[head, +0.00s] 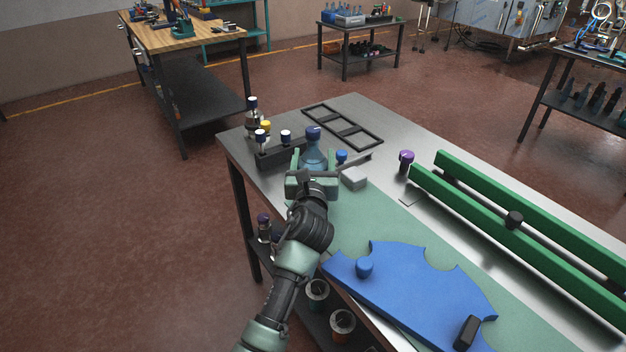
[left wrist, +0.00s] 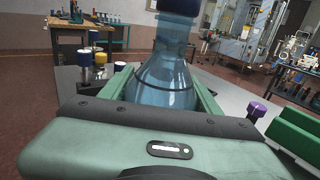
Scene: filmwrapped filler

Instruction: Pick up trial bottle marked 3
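A clear blue bottle with a dark blue cap (head: 313,150) stands upright near the far left part of the metal table. No number can be read on it. My left gripper (head: 314,164) has its two green fingers spread on either side of the bottle's lower body. In the left wrist view the bottle (left wrist: 165,80) fills most of the space between the fingers (left wrist: 165,92). Whether both fingers press on it cannot be seen. The bottle's base is hidden behind my gripper. My right gripper is not in view.
A dark rack (head: 285,153) with capped bottles stands left of my gripper. A small grey block (head: 354,178), a blue cap (head: 342,156) and a purple-capped item (head: 406,160) are to the right. An empty black frame (head: 343,127) lies behind. A blue plate (head: 420,290) and green rails (head: 520,215) fill the right.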

